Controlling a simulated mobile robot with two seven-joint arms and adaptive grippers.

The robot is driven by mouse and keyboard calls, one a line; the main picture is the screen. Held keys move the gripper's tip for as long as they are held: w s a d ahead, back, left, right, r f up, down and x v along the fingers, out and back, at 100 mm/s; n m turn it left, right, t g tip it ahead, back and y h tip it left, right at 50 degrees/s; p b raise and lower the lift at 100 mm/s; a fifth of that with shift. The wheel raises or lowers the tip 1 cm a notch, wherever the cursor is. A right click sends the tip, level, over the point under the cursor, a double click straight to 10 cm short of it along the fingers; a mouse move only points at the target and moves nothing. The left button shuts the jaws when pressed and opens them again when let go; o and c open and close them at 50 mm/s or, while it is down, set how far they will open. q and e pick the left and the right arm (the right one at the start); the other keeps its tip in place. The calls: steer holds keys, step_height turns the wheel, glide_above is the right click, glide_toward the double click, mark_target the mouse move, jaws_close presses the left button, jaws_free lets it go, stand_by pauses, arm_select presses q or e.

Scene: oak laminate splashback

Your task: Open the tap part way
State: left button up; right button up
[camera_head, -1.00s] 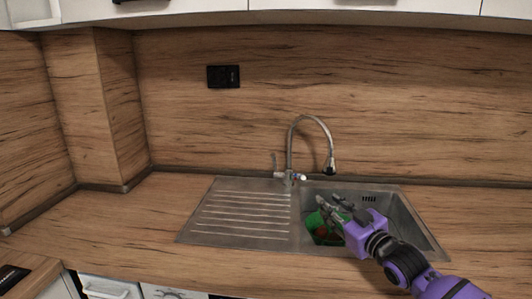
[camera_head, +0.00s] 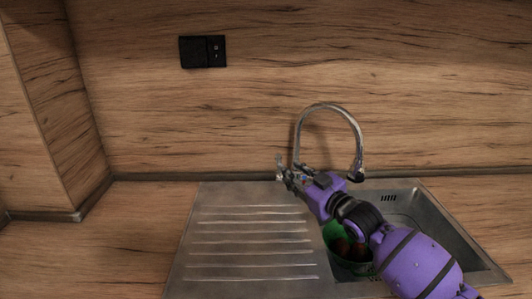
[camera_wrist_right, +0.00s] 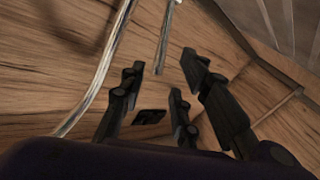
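The metal tap (camera_head: 355,135) has a tall curved spout and stands at the back edge of the sink. Its lever (camera_head: 280,161) points up on the left of the tap's base, just beyond my right gripper's fingers. My right gripper (camera_head: 288,177) reaches in from the lower right, over the sink, and hides much of the tap's base. In the right wrist view the gripper (camera_wrist_right: 175,75) is open. A metal rod that looks like the lever (camera_wrist_right: 165,40) shows between its fingertips; I cannot tell if they touch. The spout (camera_wrist_right: 98,85) passes to the left of the fingers. My left gripper is not in view.
The steel sink's ribbed drainboard (camera_head: 250,245) is clear on the left. A green container (camera_head: 338,238) with reddish-brown contents is in the bowl, partly behind my arm. A black socket (camera_head: 202,51) is on the wooden splashback.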

mark_target(280, 161)
steer(key=shift+x, duration=3.95)
steer(key=shift+r, duration=0.15)
jaws_close()
